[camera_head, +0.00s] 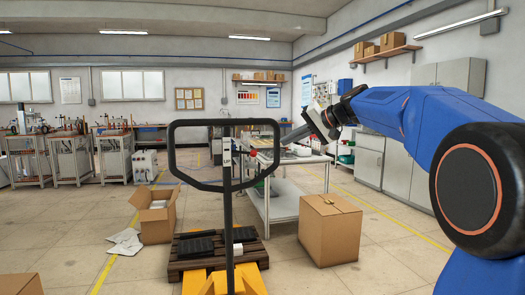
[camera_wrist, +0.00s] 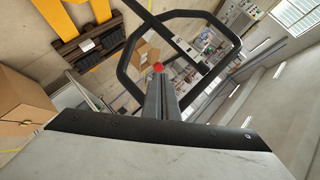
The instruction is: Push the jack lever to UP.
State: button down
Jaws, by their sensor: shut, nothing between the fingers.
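The pallet jack's black loop handle (camera_head: 173,150) stands upright in the middle of the head view, on a dark post (camera_head: 228,215). A small red lever knob (camera_head: 253,153) shows inside the loop, right of the post. In the wrist view the red knob (camera_wrist: 158,67) lies just beyond the fingertips, with the black loop (camera_wrist: 125,75) around it. My gripper (camera_head: 280,142) reaches in from the right, its fingers pointing left toward the knob. The fingers (camera_wrist: 161,92) are shut and empty. I cannot tell whether they touch the knob. A small pale label (camera_head: 227,153) sits on the post.
Yellow jack parts (camera_head: 222,281) and a dark pallet (camera_head: 183,268) are below the handle. An open carton (camera_head: 157,222) stands left, a closed carton (camera_head: 330,232) right. A metal table (camera_head: 284,205) stands behind.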

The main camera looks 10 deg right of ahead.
jog(key=w+d+r, duration=0.1)
jog(key=w+r, duration=0.1)
send_near(256, 153)
jog(key=x, duration=0.6)
jog(key=shift+w+a, duration=0.2)
jog(key=shift+w, duration=0.05)
notch_tip(256, 153, down, 3)
jog(key=shift+f, duration=0.2)
dwell(0.4)
jog(key=shift+r, duration=0.1)
jog(key=shift+r, duration=0.75)
